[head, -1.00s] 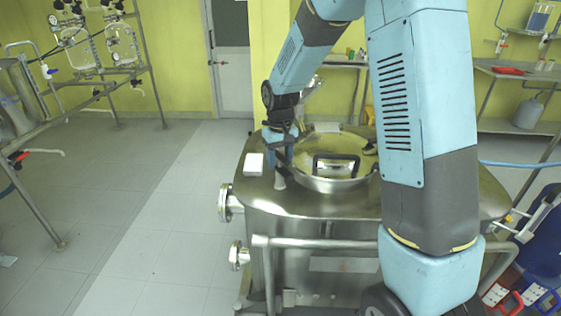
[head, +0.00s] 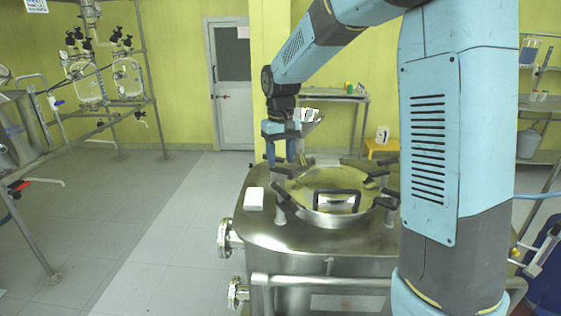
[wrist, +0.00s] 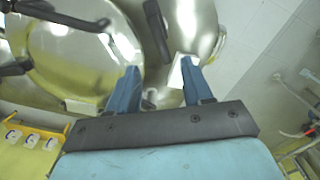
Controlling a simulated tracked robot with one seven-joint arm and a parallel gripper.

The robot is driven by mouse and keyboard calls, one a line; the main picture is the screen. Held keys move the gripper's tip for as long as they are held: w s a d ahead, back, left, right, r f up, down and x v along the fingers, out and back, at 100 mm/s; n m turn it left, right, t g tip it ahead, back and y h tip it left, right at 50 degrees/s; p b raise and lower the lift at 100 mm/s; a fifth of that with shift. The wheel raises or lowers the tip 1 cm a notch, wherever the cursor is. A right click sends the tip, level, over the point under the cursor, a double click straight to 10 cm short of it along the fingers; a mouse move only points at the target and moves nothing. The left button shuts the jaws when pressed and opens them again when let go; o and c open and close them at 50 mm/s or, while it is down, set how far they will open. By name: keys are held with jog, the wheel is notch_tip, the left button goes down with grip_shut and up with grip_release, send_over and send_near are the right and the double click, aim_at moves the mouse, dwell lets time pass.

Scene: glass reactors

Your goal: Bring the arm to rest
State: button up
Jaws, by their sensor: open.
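My arm (head: 432,150) rises at the right of the head view and reaches over the steel vessel. My gripper (head: 281,160) hangs pointing down above the left part of the vessel's top. In the wrist view its two blue fingers (wrist: 155,85) stand apart with nothing held between them. The steel vessel (head: 320,255) has a round lid (head: 325,188) with black clamp handles around it. A white block (head: 255,199) lies on the vessel's top left edge, and it also shows beyond the right finger in the wrist view (wrist: 177,72).
A side table (head: 340,98) stands behind the vessel, with a yellow stool (head: 383,148) to its right. Glass reactors on a metal frame (head: 142,75) stand at the back left. The floor left of the vessel is clear.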

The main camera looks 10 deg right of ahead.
jog(key=shift+r, duration=0.1)
jog(key=s+d+r+m+t, duration=0.1)
jog(key=s+d+r, duration=0.3)
jog(key=s, duration=0.2)
jog(key=s+d+r+t, duration=0.2)
jog(key=s+d+r, duration=0.2)
jog(key=s+r, duration=0.15)
jog(key=s+d+m+t, duration=0.1)
jog(key=s+d, duration=0.2)
jog(key=s, duration=0.5)
jog(key=s+d+m+t, duration=0.1)
jog(key=s+d, duration=0.2)
jog(key=s, duration=0.6)
jog(key=shift+t, duration=0.3)
jog(key=shift+f, duration=0.1)
jog(key=shift+c, duration=0.3)
